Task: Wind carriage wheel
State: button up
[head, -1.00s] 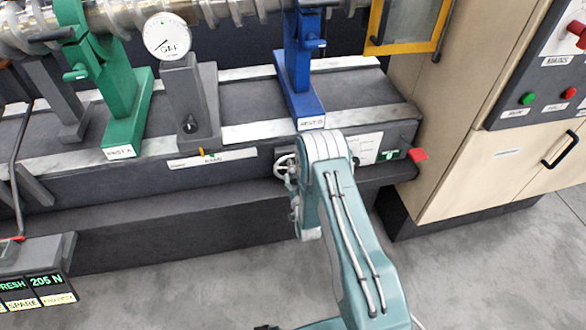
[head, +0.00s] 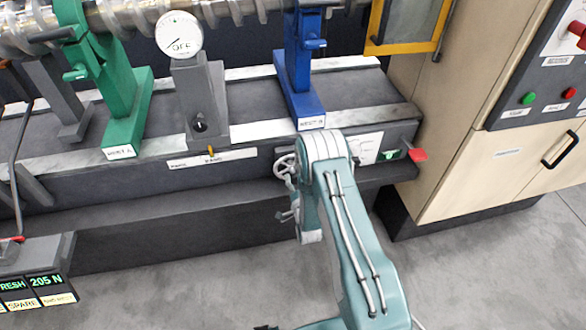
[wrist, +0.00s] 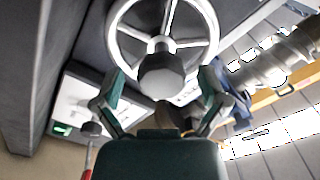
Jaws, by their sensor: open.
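The carriage wheel (head: 284,166), a pale spoked handwheel, sits on the front of the bench, partly hidden by my arm. It fills the top of the wrist view (wrist: 207,19), with a dark grey knob (wrist: 162,76) pointing towards me. My gripper (wrist: 160,76) is open, its two green fingers either side of the knob; contact is not clear. In the head view my gripper is mostly hidden behind my arm. The grey carriage (head: 203,100) carries a round dial (head: 179,34) and stands between the green and blue supports. A small yellow pointer (head: 211,150) is below it.
The green support (head: 125,110) and blue support (head: 300,85) stand on the bench under a metal shaft (head: 235,12). A red tab (head: 417,155) juts from the bench's right end. A cabinet (head: 470,170) stands at right. The floor in front is clear.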

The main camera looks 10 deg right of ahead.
jog(key=s, duration=0.6)
jog(key=shift+s, duration=0.15)
jog(key=shift+r, duration=0.1)
dwell(0.4)
jog(key=w+r+n+g, duration=0.2)
jog(key=w+r, duration=0.1)
jog(key=r, duration=0.6)
jog(key=w+r+n+g, duration=0.1)
jog(key=w+r+g, duration=0.1)
jog(key=r, duration=0.8)
jog(key=s+r+n+g, duration=0.3)
jog(key=s+r, duration=0.5)
jog(key=r, duration=0.4)
jog(key=s+r+n+g, duration=0.1)
jog(key=s+r, duration=0.3)
jog(key=s, duration=0.9)
jog(key=s+r+n+g, duration=0.2)
jog(key=s+r+g, duration=0.2)
jog(key=s, duration=0.9)
jog(key=shift+s+n, duration=0.3)
